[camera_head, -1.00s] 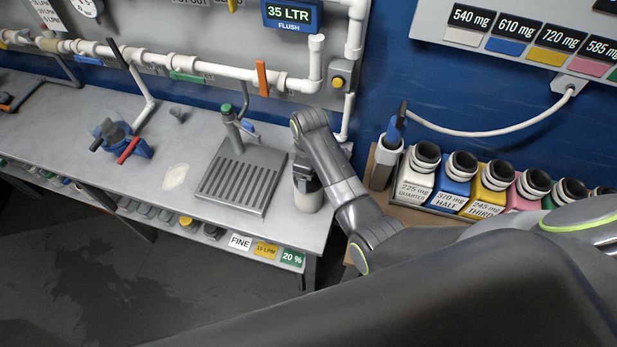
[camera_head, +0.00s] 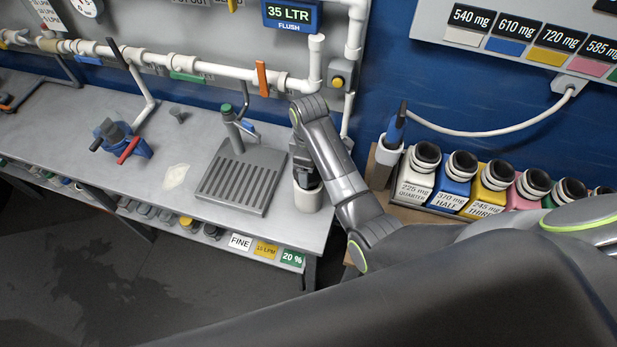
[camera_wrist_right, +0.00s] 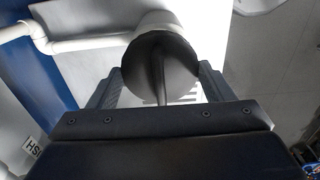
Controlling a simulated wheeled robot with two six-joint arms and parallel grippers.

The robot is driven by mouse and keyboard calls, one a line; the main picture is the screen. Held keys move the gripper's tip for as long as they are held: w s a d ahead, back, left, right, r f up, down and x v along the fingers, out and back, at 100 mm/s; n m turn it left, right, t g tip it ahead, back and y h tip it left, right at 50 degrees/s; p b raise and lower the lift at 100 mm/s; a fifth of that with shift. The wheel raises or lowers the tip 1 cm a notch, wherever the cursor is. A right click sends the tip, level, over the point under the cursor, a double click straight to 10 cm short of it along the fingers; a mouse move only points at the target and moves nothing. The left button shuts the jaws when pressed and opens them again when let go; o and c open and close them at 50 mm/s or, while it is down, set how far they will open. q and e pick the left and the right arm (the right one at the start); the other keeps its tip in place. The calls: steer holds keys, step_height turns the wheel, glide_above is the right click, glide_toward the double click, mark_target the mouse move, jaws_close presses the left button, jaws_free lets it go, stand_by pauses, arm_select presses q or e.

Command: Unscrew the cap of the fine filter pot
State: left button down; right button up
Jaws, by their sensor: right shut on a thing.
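The fine filter pot (camera_head: 308,198) is a white cylinder on the grey bench near its right front corner. My right gripper (camera_head: 303,166) is directly above it, pointing down. In the right wrist view, the gripper (camera_wrist_right: 158,88) is shut on a dark round cap (camera_wrist_right: 182,62) with a raised ridge across it. The pot's white body (camera_wrist_right: 158,20) shows behind the cap. The pot's upper rim shows below the gripper in the head view, and the cap appears raised from it. The exact gap is hard to see. My left gripper is out of view.
A slotted grey drain stand (camera_head: 243,178) with a green-topped post is left of the pot. White pipes (camera_head: 200,66) run behind. Coloured bottles (camera_head: 452,180) and a holder with a blue-handled tool (camera_head: 388,150) stand to the right. The bench's front edge is close.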

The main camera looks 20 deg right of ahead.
steer(key=shift+r, duration=1.35)
steer(key=shift+f, duration=0.1)
